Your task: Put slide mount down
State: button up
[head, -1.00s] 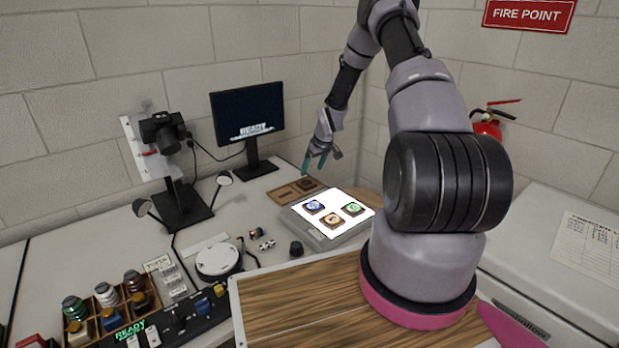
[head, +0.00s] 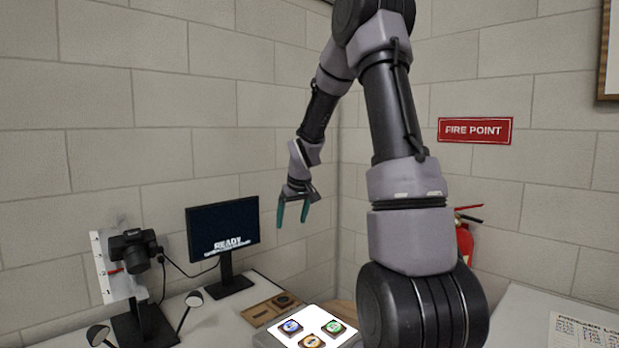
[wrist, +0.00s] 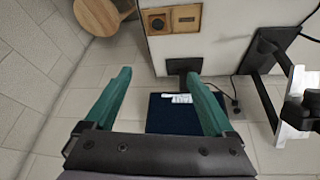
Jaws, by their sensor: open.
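My gripper (head: 292,222) is open and empty, pointing down high above the bench; its teal fingers also show apart in the wrist view (wrist: 158,74). A wooden two-place holder (head: 268,308) lies on the bench below it. A dark slide mount (head: 286,299) sits in one place of the holder, and the other place looks empty. Three slide mounts lie on the lit white panel (head: 318,315): a blue one (head: 290,326), a yellow-orange one (head: 312,341) and a green one (head: 334,327). The holder also shows at the top of the wrist view (wrist: 172,8).
A monitor (head: 223,234) reading READY stands left of the holder. A camera on a copy stand (head: 133,251) with lamps is further left. A red extinguisher (head: 465,243) hangs at the right wall. The air around my gripper is clear.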

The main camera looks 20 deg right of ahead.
jog(key=s+a+r+m+t, duration=0.1)
jog(key=s+a+r+m, duration=0.25)
jog(key=s+r, duration=1.05)
jog(key=s+a+r+m+y, duration=0.1)
jog(key=s+a+r, duration=0.1)
jog(key=s, duration=0.6)
jog(key=s+a+r+m+t+y, duration=0.1)
jog(key=s+a+r, duration=0.1)
jog(key=s, duration=0.6)
jog(key=shift+s+r, duration=0.15)
jog(key=shift+s, duration=0.25)
